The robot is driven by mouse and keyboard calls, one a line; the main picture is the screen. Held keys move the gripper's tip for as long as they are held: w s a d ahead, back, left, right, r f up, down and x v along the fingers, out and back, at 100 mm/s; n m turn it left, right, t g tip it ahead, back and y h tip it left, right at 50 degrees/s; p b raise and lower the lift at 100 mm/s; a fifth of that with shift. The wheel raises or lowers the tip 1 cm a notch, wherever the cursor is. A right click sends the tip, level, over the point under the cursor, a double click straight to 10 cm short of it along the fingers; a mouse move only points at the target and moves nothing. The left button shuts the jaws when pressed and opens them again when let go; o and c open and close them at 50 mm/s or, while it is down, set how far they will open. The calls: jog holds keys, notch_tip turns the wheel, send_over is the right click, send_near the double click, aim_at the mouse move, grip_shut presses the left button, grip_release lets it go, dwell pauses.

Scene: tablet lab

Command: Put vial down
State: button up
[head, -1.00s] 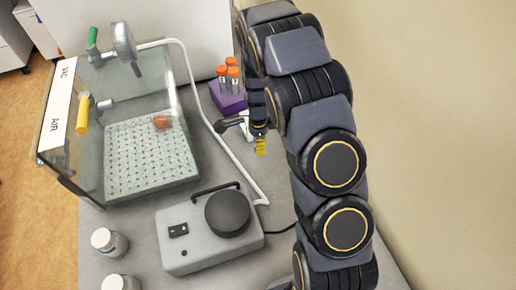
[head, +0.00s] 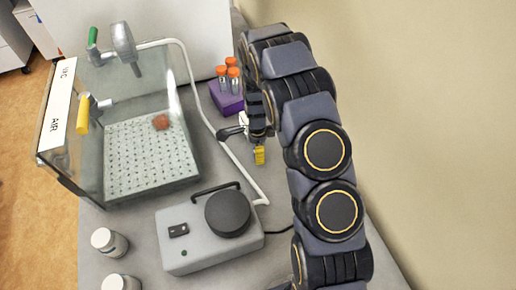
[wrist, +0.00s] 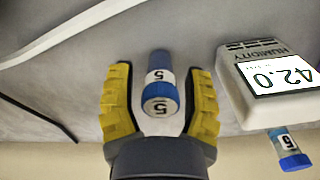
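My gripper (head: 259,155) is low over the grey bench, right of the white tube; in the head view only a yellow fingertip shows clearly. In the wrist view my gripper (wrist: 159,70) has its two yellow fingers spread. The vial is hidden in the head view. I cannot tell whether its base touches the bench.
A white humidity meter (wrist: 270,85) reading 42.0 and another blue-capped vial (wrist: 288,150) marked 6 are close on the right. A purple rack (head: 226,98) holds orange-capped vials. A glass chamber (head: 150,155) and grey stirrer-like device (head: 185,222) stand left.

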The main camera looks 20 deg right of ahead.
notch_tip(320, 180, up, 12)
jog(key=shift+a+r, duration=0.1)
jog(key=s+a+r+n, duration=0.2)
jog(key=s+r+n, duration=0.3)
jog(key=s, duration=0.5)
jog(key=s+a+r+n+g, duration=0.1)
jog(key=s+a+r+n, duration=0.1)
jog(key=s+r+n, duration=0.4)
jog(key=s+a+r+n, duration=0.2)
jog(key=s+r+n, duration=0.3)
jog(key=s+n, duration=0.4)
jog(key=shift+s+r+g, duration=0.3)
jog(key=shift+s, duration=2.25)
